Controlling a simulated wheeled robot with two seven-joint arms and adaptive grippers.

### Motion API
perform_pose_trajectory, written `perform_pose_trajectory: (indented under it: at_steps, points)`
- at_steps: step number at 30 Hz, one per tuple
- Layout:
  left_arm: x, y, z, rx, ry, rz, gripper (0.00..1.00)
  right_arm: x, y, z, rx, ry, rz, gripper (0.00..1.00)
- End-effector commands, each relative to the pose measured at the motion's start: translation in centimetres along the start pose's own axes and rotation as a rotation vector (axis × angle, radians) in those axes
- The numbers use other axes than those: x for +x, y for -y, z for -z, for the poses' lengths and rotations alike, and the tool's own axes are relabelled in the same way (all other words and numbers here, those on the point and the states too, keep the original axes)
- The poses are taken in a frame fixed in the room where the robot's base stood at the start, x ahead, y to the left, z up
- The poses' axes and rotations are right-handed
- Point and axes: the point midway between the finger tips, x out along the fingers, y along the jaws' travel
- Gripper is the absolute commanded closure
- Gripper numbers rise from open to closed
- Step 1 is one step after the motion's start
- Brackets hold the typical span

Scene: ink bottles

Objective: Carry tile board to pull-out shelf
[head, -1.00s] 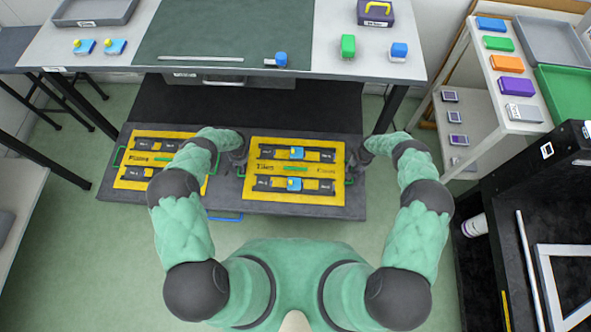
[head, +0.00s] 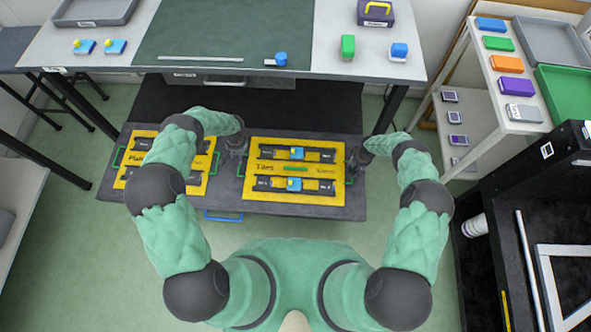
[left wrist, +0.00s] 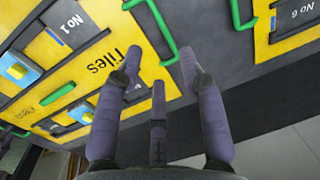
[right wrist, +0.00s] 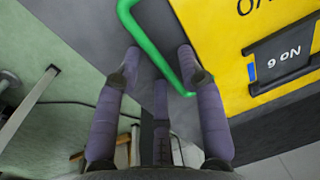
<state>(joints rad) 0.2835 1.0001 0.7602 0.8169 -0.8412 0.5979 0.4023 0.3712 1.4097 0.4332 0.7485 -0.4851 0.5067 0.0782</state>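The yellow tile board (head: 294,168), labelled Tiles, lies flat on a dark grey low shelf (head: 290,212) with a blue front handle. It has black strips, blue blocks and a green handle at each side. My left gripper (head: 237,158) is at its left handle; in the left wrist view this green handle (left wrist: 162,32) runs down toward the open fingers (left wrist: 156,75). My right gripper (head: 354,160) is at its right handle; in the right wrist view that handle (right wrist: 146,38) reaches between the open fingers (right wrist: 158,60). I cannot tell if either touches.
A second yellow board (head: 146,146) lies left of the tile board, partly under my left arm; its handle (left wrist: 235,12) is close to my left fingers. A worktable (head: 330,62) stands behind. A white side rack (head: 515,120) and a black unit (head: 520,205) stand right.

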Motion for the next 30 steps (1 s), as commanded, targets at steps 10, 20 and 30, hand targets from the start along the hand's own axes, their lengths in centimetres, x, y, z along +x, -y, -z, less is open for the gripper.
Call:
perform_pose_trajectory:
  at_steps: [10, 20, 30]
  points:
    - [-1.8, 0.0, 0.0, -0.001, 0.001, 0.0, 0.6, -0.4, -0.1, 0.1, 0.0, -0.002, -0.001, 0.6]
    - [-1.9, 0.0, 0.0, -0.001, 0.0, 0.0, 0.6, -4.2, -0.1, 0.2, 0.0, -0.003, -0.001, 0.6]
    - [-1.8, 0.0, 0.0, -0.001, 0.0, 0.0, 0.6, -9.2, 0.0, 0.1, 0.0, -0.002, 0.0, 0.6]
